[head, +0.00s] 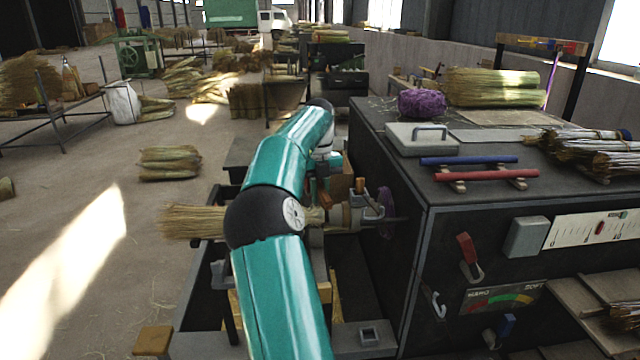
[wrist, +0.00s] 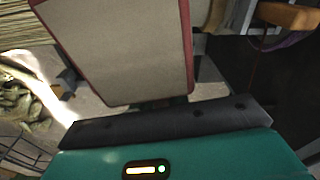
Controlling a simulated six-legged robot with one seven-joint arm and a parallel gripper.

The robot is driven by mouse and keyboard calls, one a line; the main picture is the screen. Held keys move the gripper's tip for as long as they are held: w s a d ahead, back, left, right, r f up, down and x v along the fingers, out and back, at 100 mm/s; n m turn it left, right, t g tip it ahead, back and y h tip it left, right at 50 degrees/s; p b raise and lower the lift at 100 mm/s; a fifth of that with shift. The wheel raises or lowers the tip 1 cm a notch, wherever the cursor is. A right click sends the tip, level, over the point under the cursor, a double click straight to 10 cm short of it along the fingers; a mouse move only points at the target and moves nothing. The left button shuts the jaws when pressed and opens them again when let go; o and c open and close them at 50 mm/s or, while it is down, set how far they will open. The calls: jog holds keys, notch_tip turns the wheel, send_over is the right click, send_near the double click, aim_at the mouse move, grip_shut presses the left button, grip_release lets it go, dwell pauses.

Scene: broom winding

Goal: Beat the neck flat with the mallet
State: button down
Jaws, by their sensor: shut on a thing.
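My gripper (wrist: 165,104) shows at the lower middle of the wrist view, shut on the mallet. The mallet (wrist: 125,50) appears there as a large beige block with dark red edges, close to the camera; its handle is mostly hidden. In the head view my teal arm reaches forward and hides most of the gripper and part of the broom. The broom (head: 188,222) lies sideways, straw bristles pointing left. Its neck (head: 315,216) shows just right of my arm's black joint, by the winding machine's spindle. Contact between mallet and neck cannot be told.
The dark machine cabinet (head: 385,225) stands close on the right. On its top are a purple twine ball (head: 422,103), a grey lidded box (head: 421,138), blue and red rods and straw bundles. A loose straw bundle (head: 169,162) lies on the open floor at left.

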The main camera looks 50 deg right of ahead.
jog(key=shift+f, duration=1.3)
